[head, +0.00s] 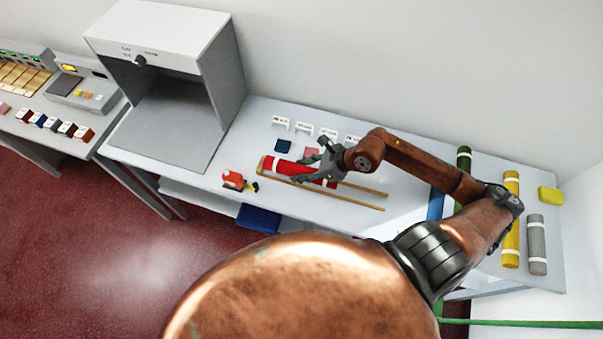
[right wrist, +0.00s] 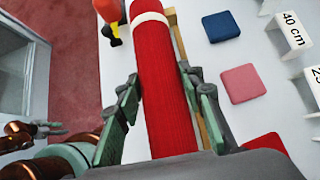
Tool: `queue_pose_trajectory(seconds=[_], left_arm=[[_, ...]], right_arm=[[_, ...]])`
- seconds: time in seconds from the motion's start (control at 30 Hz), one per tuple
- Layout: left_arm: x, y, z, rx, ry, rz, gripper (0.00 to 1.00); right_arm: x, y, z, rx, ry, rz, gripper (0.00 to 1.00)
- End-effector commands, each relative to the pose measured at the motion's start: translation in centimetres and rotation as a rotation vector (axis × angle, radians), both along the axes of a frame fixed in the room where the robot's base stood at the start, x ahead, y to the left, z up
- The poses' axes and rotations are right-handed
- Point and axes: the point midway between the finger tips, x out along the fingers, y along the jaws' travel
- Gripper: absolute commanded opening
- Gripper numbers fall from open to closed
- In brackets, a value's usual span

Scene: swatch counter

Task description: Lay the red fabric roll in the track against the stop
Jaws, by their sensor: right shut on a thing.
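The red fabric roll (head: 283,167) with white bands lies lengthwise over the track (head: 362,207), which has two thin wooden rails. Its far end is close to the stop (head: 261,166) at the track's left end; I cannot tell whether they touch. My right gripper (head: 316,168) is shut on the roll, with a finger on each side of it in the right wrist view (right wrist: 167,110). There, one wooden rail (right wrist: 181,45) shows along the roll's right side; the other is hidden. What seems to be my left gripper (right wrist: 50,129) shows small at the left edge, off the counter.
A red tool with a yellow and black end (head: 234,181) lies left of the track. A blue swatch (head: 283,146), a pink swatch (right wrist: 243,83) and white numbered stands (head: 281,123) are behind it. Yellow (head: 511,220) and grey (head: 537,245) rolls lie at right. A grey booth (head: 170,120) stands left.

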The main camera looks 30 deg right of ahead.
Motion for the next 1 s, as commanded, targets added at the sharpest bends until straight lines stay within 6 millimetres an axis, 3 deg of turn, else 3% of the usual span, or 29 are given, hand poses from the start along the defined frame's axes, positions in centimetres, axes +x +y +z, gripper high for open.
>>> queue_pose_trajectory(seconds=[0.27,0.5,0.93,0.97,1.0], left_arm=[[-1.5,0.1,-0.3,0.001,0.020,0.003,0.40],[-1.6,0.1,-0.2,0.001,0.021,0.003,0.40],[-1.3,0.1,-0.6,0.001,0.017,0.002,0.40],[-1.3,0.1,-0.6,0.001,0.017,0.002,0.40],[-1.2,0.1,-0.6,0.001,0.016,0.002,0.40]], right_arm=[[1.0,-0.9,-1.6,0.002,-0.001,-0.001,0.05],[1.0,-0.9,-4.6,0.002,-0.001,-0.001,0.05],[1.0,-0.9,-5.3,0.001,-0.001,0.000,0.05],[0.9,-0.9,-5.3,0.001,0.000,0.001,0.36],[0.9,-0.9,-5.2,0.001,0.000,0.001,0.39]])
